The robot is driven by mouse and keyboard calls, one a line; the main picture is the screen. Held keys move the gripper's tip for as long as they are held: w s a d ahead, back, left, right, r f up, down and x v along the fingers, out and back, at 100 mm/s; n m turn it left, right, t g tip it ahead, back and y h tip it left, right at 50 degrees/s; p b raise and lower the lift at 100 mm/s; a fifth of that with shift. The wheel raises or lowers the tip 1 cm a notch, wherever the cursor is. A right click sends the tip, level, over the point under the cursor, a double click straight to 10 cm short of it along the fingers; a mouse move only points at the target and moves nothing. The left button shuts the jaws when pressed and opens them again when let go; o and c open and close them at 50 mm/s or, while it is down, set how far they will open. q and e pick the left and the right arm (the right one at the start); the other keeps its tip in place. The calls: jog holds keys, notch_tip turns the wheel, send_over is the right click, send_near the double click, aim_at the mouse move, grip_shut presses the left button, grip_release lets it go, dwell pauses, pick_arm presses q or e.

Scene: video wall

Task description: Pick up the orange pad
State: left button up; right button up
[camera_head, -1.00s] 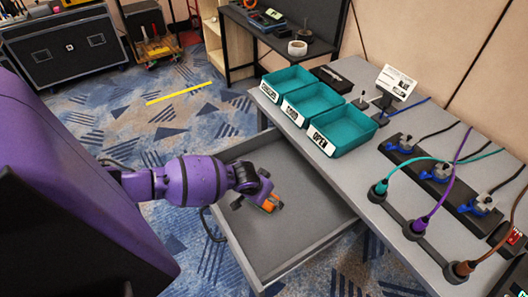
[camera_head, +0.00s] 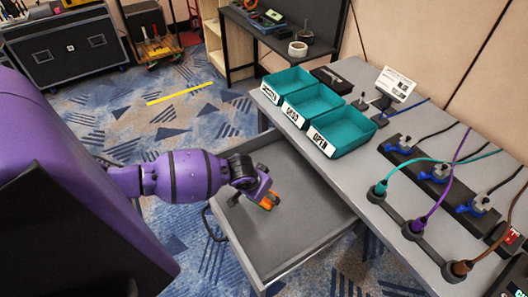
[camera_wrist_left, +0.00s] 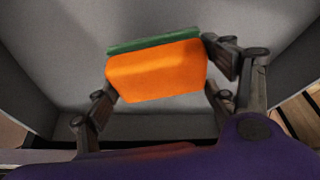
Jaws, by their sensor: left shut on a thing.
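The orange pad (camera_wrist_left: 158,75) has a dark green layer along its far edge. It sits between the fingers of my left gripper (camera_wrist_left: 160,88), which is shut on it. In the head view the pad (camera_head: 268,201) shows at the tip of my left gripper (camera_head: 260,194), over the open grey drawer (camera_head: 300,222). The pad looks tilted, and I cannot tell its exact height above the drawer floor. My right gripper is not in view.
The drawer is pulled out from the grey table (camera_head: 345,183). Several teal bins (camera_head: 343,130) stand on the table beside the drawer. Cables and connectors (camera_head: 418,226) fill the table's right side. The drawer looks otherwise empty.

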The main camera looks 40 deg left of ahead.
pick_arm(q)
jog(key=s+d+r+p, duration=0.1)
jog(key=s+d+r, duration=0.1)
jog(key=s+r, duration=0.6)
jog(key=s, duration=0.4)
